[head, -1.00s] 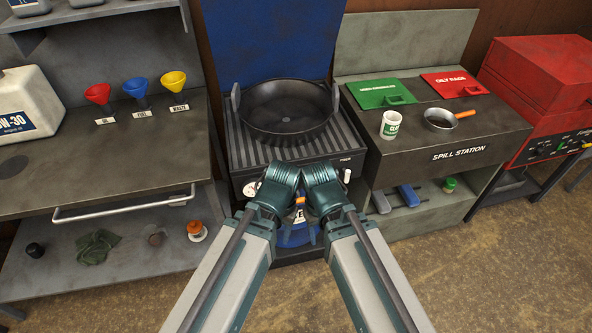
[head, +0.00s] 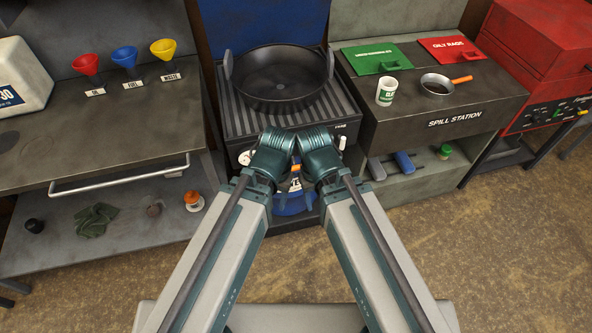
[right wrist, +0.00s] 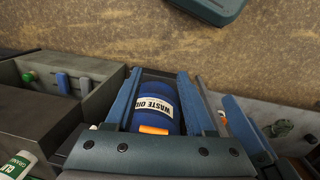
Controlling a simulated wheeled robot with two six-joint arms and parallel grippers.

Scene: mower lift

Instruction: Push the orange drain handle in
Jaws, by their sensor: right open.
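The orange drain handle (head: 296,168) is a small orange piece seen between my two wrists in the head view, below the black drain pan (head: 283,88). In the right wrist view the orange handle (right wrist: 153,130) shows in front of a blue jug (right wrist: 157,97) labelled waste oil. My right gripper (right wrist: 160,78) is open and empty, its fingers either side of the jug and handle in that picture; I see no contact. In the head view my left wrist (head: 270,155) and right wrist are close together in front of the stand; the left fingers are hidden.
The ribbed stand (head: 240,118) holds the drain pan. Left is a bench (head: 110,135) with coloured funnels and a lower shelf. Right is the spill station (head: 440,120) with a cup and a small pan. The brown floor (head: 430,245) in front is clear.

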